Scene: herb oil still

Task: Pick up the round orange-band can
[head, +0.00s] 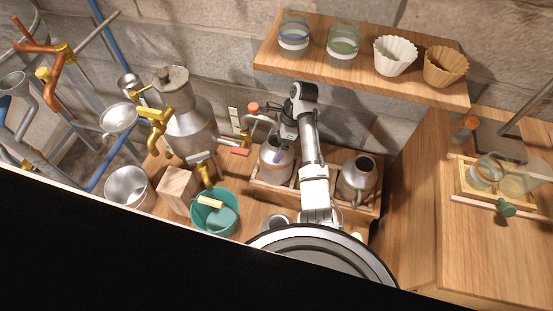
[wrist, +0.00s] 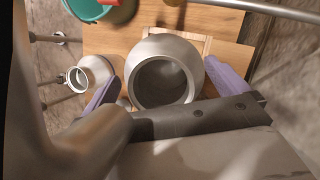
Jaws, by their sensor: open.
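The round orange-band can (head: 272,173) is a grey metal can standing upright in a wooden crate (head: 325,202); a thin orange band shows low on its side in the head view. In the wrist view the grey round can (wrist: 192,47) shows its wide open mouth, seen from above. My gripper (wrist: 168,82) is open, with one purple finger on each side of the can. Whether the fingers touch it I cannot tell. In the head view my gripper (head: 280,152) is over the can, and my arm hides part of the crate.
A second grey can (head: 354,188) stands at the crate's right end. To the left are a teal bucket (head: 203,224), a wooden block (head: 177,190) and a large metal still (head: 192,130) with brass fittings. A shelf (head: 375,83) with jars and paper cups hangs above.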

